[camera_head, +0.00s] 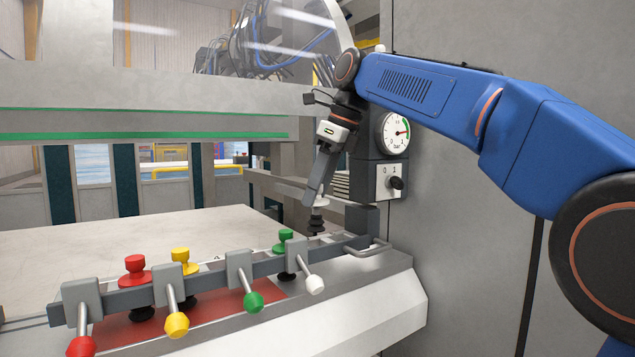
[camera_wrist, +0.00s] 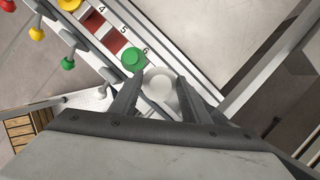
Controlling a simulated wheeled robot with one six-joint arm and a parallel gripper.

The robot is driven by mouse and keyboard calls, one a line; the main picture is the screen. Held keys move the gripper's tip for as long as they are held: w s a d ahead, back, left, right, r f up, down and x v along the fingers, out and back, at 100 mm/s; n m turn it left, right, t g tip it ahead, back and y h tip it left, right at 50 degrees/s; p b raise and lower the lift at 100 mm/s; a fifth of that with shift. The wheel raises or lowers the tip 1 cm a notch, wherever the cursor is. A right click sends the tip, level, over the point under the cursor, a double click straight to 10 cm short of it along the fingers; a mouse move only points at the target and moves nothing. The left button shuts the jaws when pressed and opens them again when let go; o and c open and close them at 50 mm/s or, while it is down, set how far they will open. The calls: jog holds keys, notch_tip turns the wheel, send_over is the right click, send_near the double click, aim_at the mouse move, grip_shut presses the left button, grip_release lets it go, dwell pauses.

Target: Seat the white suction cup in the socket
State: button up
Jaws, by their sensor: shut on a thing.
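My gripper (camera_head: 316,197) is shut on the white suction cup, above the right end of the clamp rail (camera_head: 205,282). The cup's black bellows (camera_head: 318,226) hangs below the fingers, roughly upright. In the wrist view the cup's round white top (camera_wrist: 158,88) lies between the two fingers, just right of the green cup (camera_wrist: 133,59). In the head view the green cup (camera_head: 286,242) stands on the rail, left of and lower than the held cup. I cannot make out an empty socket for the white cup.
A red cup (camera_head: 134,270) and a yellow cup (camera_head: 181,256) stand along the rail. Red, yellow, green and white (camera_head: 316,284) knobbed levers jut out in front. A gauge (camera_head: 396,132) and a switch box (camera_head: 390,181) are close right of my gripper. A bare metal table (camera_head: 130,240) lies behind.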

aim_at(321, 215)
jog(key=shift+f, duration=3.95)
jog(key=o, duration=1.2)
jog(key=shift+o, duration=0.2)
jog(key=v, duration=1.7)
jog(key=shift+r, duration=0.2)
